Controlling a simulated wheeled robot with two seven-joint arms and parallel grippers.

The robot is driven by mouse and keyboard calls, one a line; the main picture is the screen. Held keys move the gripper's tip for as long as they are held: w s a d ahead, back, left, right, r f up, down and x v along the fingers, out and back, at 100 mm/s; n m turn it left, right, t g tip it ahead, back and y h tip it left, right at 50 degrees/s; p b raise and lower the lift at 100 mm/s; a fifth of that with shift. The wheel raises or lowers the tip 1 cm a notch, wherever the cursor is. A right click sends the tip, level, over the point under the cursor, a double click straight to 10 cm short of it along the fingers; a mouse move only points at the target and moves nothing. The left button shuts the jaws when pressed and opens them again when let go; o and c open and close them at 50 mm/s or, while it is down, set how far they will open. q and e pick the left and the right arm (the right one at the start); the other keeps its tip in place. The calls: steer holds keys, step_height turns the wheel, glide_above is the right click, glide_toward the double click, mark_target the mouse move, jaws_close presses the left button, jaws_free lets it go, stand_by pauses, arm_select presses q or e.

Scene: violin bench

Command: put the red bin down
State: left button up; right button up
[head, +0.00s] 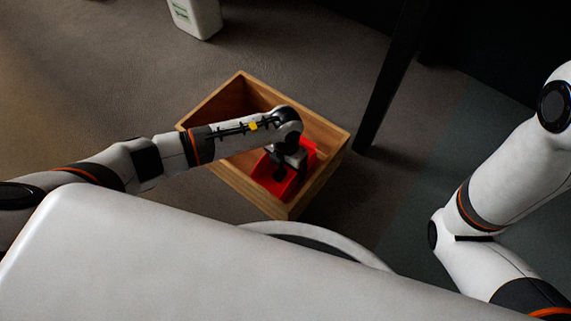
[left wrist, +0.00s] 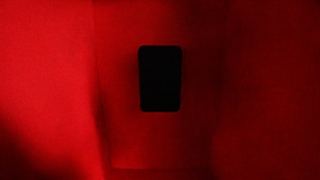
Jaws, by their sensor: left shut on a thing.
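The red bin (head: 266,179) is inside or just above an open wooden box (head: 327,179) on the floor, towards the box's near right part. I cannot tell whether it touches the box's bottom. My left gripper (head: 280,173) points down at the bin and is shut on it; the fingertips are partly hidden. In the left wrist view, the red bin (left wrist: 60,90) fills the whole picture around a dark rounded rectangle. My right arm shows at the right of the head view, but its gripper is out of view.
A white container (head: 196,17) with green marks stands on the floor at the top. A dark post (head: 392,75) stands just right of the box. The floor (head: 110,85) left of the box is clear.

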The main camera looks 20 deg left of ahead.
arm_select(q)
steer(key=shift+f, duration=0.15)
steer(key=o, duration=0.7)
steer(key=shift+o, duration=0.2)
